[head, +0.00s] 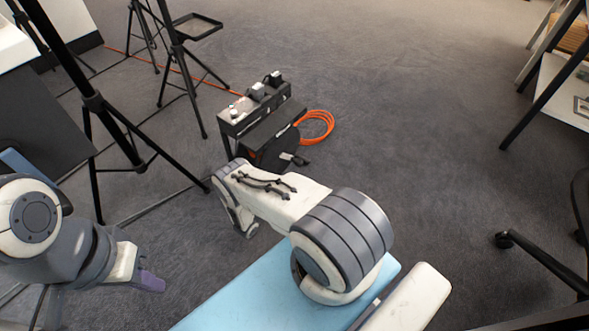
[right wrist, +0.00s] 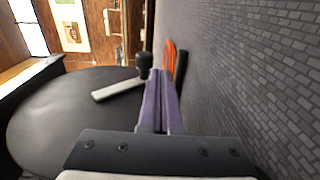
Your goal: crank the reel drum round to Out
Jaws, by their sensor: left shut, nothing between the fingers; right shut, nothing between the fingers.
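The reel drum (head: 268,153) is a dark disc on the side of a low black reel stand (head: 250,122). Its crank (head: 294,158) shows just past my right forearm. In the right wrist view the drum (right wrist: 65,120) fills the left side. A pale crank arm (right wrist: 117,91) crosses it and ends in a black knob (right wrist: 145,64). My right gripper (right wrist: 161,78) is shut and empty, its purple fingertips just right of the knob; I cannot tell if they touch. My left gripper (head: 150,283) is shut and empty, low at left. No Out mark is legible.
An orange cable coil (head: 316,127) lies on the carpet right of the reel stand. Black tripod legs (head: 110,115) stand at left. A wheeled chair base (head: 540,255) and a table leg (head: 540,75) are at right. The carpet between is open.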

